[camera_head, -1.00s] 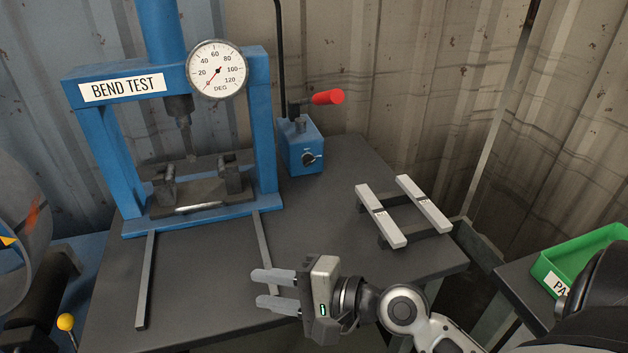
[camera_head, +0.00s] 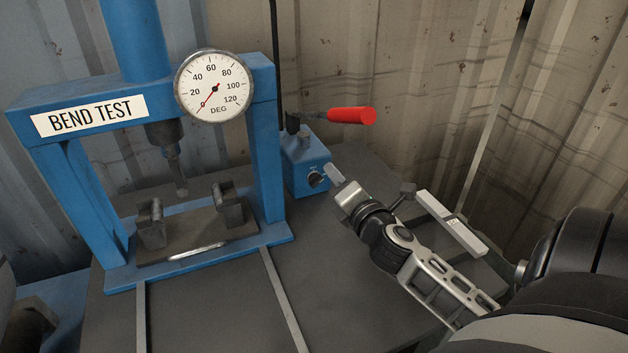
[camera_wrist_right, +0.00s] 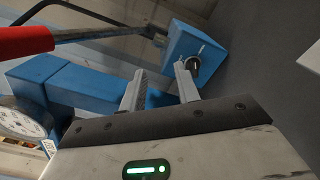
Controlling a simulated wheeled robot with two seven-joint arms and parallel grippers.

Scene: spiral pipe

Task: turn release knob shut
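The release knob (camera_head: 316,178) is a small dark dial on the front of the blue pump box (camera_head: 300,150). In the right wrist view the knob (camera_wrist_right: 193,62) shows just beyond the tip of one finger. My right gripper (camera_head: 334,173) is just right of the knob in the head view, pointing at it. In the right wrist view my right gripper (camera_wrist_right: 160,80) has its two fingers apart with nothing between them. I cannot tell whether a finger touches the knob. The knob's markings are too small to read. My left gripper is not in view.
The red-handled lever (camera_head: 350,116) sticks out above the box. The blue bend-test press (camera_head: 268,150) with its dial gauge (camera_head: 215,86) stands left of it. A pale bar rack (camera_head: 450,222) lies right, partly behind my right arm. The table front (camera_head: 210,310) is clear.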

